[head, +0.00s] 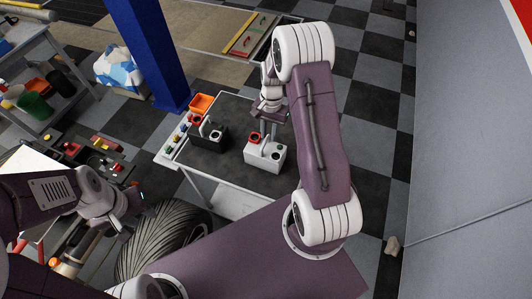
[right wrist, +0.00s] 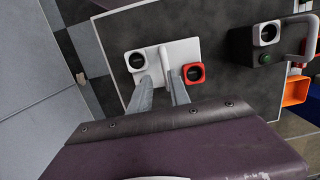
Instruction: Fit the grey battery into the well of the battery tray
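The grey battery (head: 265,155) is a pale block with a raised handle and a red terminal ring, upright on the cart's dark top. It also shows in the right wrist view (right wrist: 186,48). My right gripper (head: 268,128) is above it, pointing down. In the right wrist view, its two fingers (right wrist: 160,82) are apart, one on each side of the handle, with gaps visible. My left gripper (head: 133,212) is at the lower left, above the big tyre, away from the battery; its finger opening is unclear. I cannot clearly make out the battery tray or its well.
A black battery (head: 209,136) stands left of the grey one on the cart (head: 222,172). An orange bin (head: 201,103) is at its back left corner. A blue post (head: 153,50) rises behind. A large tyre (head: 160,240) lies at lower left. The cart's front is fairly clear.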

